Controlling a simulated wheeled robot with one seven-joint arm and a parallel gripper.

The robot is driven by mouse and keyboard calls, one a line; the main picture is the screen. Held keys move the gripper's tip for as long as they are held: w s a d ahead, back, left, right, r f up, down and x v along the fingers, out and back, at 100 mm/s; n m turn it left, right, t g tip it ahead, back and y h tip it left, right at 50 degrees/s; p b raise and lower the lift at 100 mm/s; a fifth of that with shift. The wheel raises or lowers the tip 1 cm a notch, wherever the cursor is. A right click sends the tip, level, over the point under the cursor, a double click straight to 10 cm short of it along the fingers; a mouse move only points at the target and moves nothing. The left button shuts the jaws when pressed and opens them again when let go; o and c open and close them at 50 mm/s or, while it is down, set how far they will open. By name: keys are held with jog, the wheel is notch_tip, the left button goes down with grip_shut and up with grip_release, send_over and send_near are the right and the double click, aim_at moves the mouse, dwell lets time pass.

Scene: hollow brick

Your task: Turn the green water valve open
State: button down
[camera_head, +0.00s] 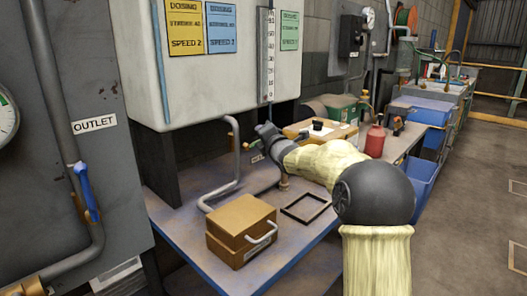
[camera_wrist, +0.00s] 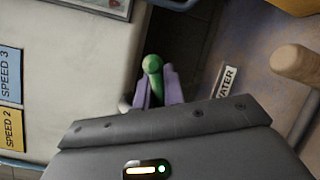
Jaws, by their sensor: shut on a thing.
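The green water valve handle (camera_wrist: 152,66) shows in the wrist view as a rounded green lever between my two purple-grey fingers. My gripper (camera_wrist: 155,92) is shut on it. A tag reading WATER (camera_wrist: 227,80) is just right of the handle. In the head view my gripper (camera_head: 264,130) is in front of the lower right of the white dosing cabinet (camera_head: 205,85), above the bench. The valve body and how far the handle is turned cannot be made out.
A brown box (camera_head: 240,228) with a pale handle and a black frame (camera_head: 306,208) lie on the bench (camera_head: 185,235). A grey pipe (camera_head: 237,165) bends down left of my gripper. A blue lever (camera_head: 86,190) sits under the OUTLET label. A red bottle (camera_head: 375,140) stands farther back.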

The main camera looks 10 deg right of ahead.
jog(key=s+a+r+n+t+y+b, duration=0.2)
jog(key=n+y+b, duration=0.4)
jog(key=n+b, duration=0.8)
jog(key=shift+s+a+r+n+t+b, duration=0.35)
jog(key=shift+s+a+r+b, duration=0.75)
jog(key=shift+b, duration=1.85)
jog(key=shift+w+a+f, duration=0.3)
jog(key=shift+w+f, duration=0.05)
jog(key=shift+w, duration=0.05)
jog(key=c, duration=1.5)
grip_release()
jog(key=shift+c, duration=0.2)
jog(key=shift+o, duration=0.2)
jog(key=shift+r, duration=0.15)
jog(key=shift+s, duration=0.1)
jog(key=b+v, duration=0.1)
jog(key=v, duration=1.6)
